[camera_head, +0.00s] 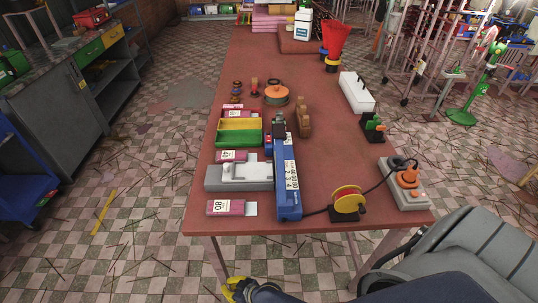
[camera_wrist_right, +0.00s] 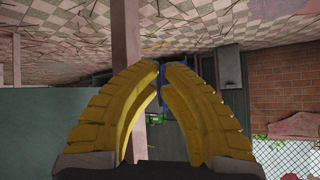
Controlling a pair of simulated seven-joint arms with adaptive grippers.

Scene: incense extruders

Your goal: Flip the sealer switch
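A long blue box with white label print (camera_head: 286,178), which looks like the sealer, lies lengthwise on the red-brown table (camera_head: 335,150), its black end at the back. I cannot make out a switch on it. My right gripper (camera_head: 235,287), with yellow fingers, is low in front of the table's near edge, away from the sealer. In the right wrist view its fingertips (camera_wrist_right: 162,66) almost meet with nothing between them. My left gripper is not in view.
A grey block device (camera_head: 238,180), a yellow-green tray (camera_head: 240,131) and pink packs (camera_head: 226,208) lie left of the blue box. The table middle is fairly clear.

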